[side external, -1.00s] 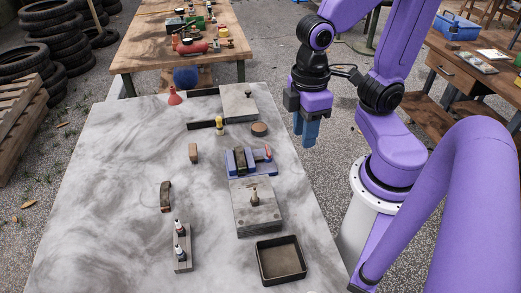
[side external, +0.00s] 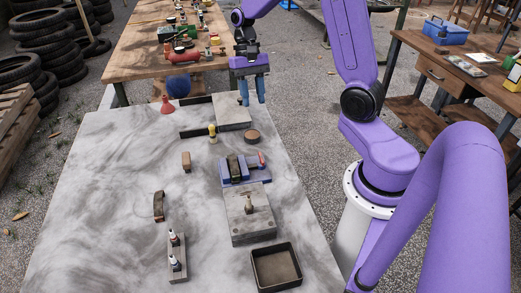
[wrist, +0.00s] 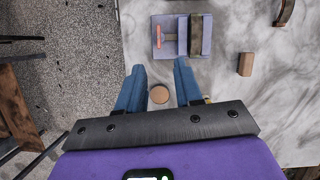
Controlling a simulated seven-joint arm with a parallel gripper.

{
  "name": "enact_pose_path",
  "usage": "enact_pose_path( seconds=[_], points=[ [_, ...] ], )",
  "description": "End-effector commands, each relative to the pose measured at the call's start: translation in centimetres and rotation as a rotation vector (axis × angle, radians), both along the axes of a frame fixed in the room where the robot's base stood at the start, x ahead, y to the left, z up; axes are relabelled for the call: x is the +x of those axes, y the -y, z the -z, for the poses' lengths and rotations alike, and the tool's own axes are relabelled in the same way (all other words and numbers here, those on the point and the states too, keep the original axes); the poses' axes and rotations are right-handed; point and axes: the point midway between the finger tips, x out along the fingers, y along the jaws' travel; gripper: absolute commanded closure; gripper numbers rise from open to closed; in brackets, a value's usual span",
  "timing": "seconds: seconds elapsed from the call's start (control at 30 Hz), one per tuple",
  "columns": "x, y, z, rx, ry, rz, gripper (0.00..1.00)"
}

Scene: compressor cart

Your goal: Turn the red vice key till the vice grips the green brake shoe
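The vice, with a blue base (side external: 245,180), stands right of the middle of the grey table; it also shows in the wrist view (wrist: 181,47). The red key (side external: 262,160) is on its right side in the side view and shows as a red bar (wrist: 159,36) in the wrist view. A dark, greenish piece (side external: 234,167) sits at the vice jaws, probably the brake shoe; whether the jaws touch it I cannot tell. My gripper (side external: 253,92) is open and empty, pointing down above the table's far right, beyond the vice. In the wrist view its blue fingertips (wrist: 159,67) are apart.
A round brown disc (side external: 252,136) and a yellow-topped item (side external: 212,133) stand beyond the vice. A grey block with a knob (side external: 249,215) and a dark tray (side external: 276,267) lie nearer. A brown block (side external: 186,162) is left. The table's left is mostly clear.

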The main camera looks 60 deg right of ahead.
Motion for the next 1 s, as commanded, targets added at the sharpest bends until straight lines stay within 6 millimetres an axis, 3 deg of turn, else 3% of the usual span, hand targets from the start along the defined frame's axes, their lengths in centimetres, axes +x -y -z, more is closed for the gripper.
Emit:
enact_pose_path(
  seconds=[0.13, 0.37, 1.0],
  points=[
    [0.7, 1.9, 0.5, 0.008, -0.027, 0.110, 0.65],
    [0.6, 2.2, 1.5, 0.011, -0.036, 0.141, 0.65],
    [-2.6, -1.0, 12.1, 0.010, -0.040, 0.137, 0.65]
  ],
)
